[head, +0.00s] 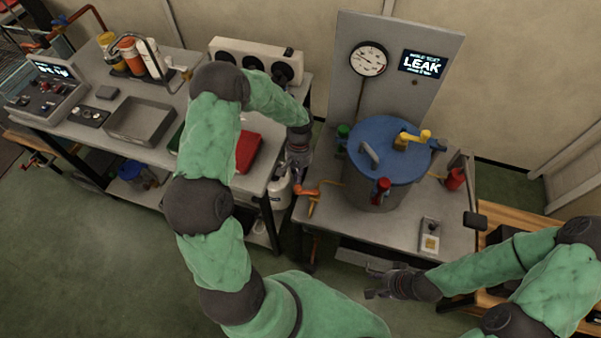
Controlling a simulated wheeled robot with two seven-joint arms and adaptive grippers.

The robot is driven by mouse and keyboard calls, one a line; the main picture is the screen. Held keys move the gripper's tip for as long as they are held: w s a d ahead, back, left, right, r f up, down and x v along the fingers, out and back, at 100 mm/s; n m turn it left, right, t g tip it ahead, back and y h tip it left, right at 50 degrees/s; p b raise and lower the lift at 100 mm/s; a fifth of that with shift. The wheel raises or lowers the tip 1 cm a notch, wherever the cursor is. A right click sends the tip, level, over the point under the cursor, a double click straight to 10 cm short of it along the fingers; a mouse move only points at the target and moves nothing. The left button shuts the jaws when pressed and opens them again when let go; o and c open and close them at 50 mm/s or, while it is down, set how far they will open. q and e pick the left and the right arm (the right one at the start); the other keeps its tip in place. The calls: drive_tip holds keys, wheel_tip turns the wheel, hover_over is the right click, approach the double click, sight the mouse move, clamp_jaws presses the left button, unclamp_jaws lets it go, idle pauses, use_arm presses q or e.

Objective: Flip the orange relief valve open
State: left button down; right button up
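The orange valve (306,190) sits at the left edge of the grey test bench, with a lever-like part and a stem below it. My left gripper (297,178) points down just above and left of the orange valve. Its fingers are small and dark here, and I cannot tell whether they are open or touch the valve. My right gripper (370,282) is open and empty in front of the bench's front edge, well away from the valve.
A grey cylinder with a blue lid (375,150) stands on the bench, with a yellow handle (414,137) on top. A gauge (369,59) and a screen reading LEAK (422,64) are on the panel behind. A red valve (455,178) is at right.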

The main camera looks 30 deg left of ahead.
sight(296, 189)
use_arm(q)
drive_tip(key=s+n, duration=0.1)
drive_tip(key=n, duration=0.1)
drive_tip(key=s+d+n, duration=0.1)
drive_tip(key=n, duration=0.1)
drive_tip(key=s+n+t+h+p, duration=0.1)
drive_tip(key=n, duration=0.1)
drive_tip(key=shift+s+d, duration=0.15)
drive_tip(key=shift+s, duration=0.2)
drive_tip(key=d+n, duration=0.1)
drive_tip(key=n, duration=0.1)
drive_tip(key=s+d+n, duration=0.1)
drive_tip(key=n, duration=0.1)
drive_tip(key=s+d+n+t, duration=0.1)
drive_tip(key=shift+s+n+h, duration=0.15)
drive_tip(key=shift+n+h, duration=0.15)
drive_tip(key=shift+n, duration=0.1)
